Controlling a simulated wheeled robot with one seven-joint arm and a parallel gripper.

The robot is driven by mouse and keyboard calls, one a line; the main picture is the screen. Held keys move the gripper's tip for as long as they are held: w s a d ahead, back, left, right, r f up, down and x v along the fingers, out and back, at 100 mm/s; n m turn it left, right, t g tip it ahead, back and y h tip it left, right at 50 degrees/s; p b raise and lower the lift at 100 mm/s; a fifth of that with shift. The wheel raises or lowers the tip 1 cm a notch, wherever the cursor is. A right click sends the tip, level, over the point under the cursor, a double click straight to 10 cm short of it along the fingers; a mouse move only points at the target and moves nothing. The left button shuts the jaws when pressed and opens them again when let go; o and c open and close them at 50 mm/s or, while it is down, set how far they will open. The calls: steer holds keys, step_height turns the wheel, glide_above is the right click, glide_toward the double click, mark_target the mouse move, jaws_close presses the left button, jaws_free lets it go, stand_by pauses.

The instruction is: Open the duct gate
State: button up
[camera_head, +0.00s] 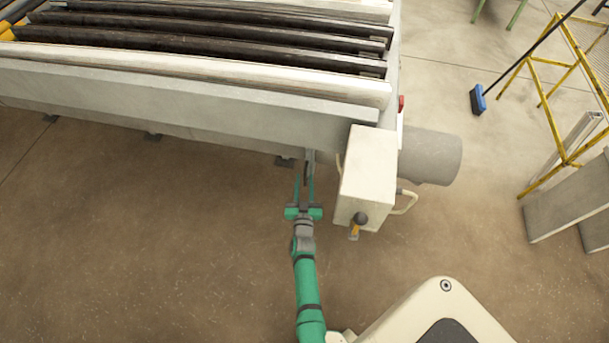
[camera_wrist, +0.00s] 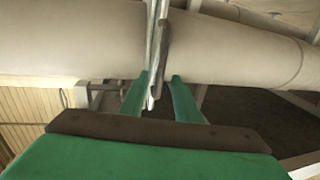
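The duct (camera_wrist: 90,42) is a pale, wide pipe running across the wrist view. The duct gate (camera_wrist: 153,40) shows as a thin metal plate standing edge-on across it, with a darker upright bar (camera_wrist: 163,55) on its right side. My gripper (camera_wrist: 160,80) is open, its two green fingers apart. The lower end of the plate and bar lies in line with the gap between the fingertips; I cannot tell whether they touch. In the head view my gripper (camera_head: 304,184) points at a narrow grey upright piece (camera_head: 310,160) under the machine's front edge. Most of the duct is hidden there.
A cream box (camera_head: 367,175) with a dark knob and side handles stands close to the right of my gripper. Above is the clamp bench (camera_head: 200,105). A grey cylinder (camera_head: 430,156) is behind the box. Floor at left is clear.

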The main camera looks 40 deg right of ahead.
steer(key=shift+x, duration=1.5)
steer(key=shift+s+d, duration=0.15)
steer(key=shift+s, duration=0.05)
jaws_close()
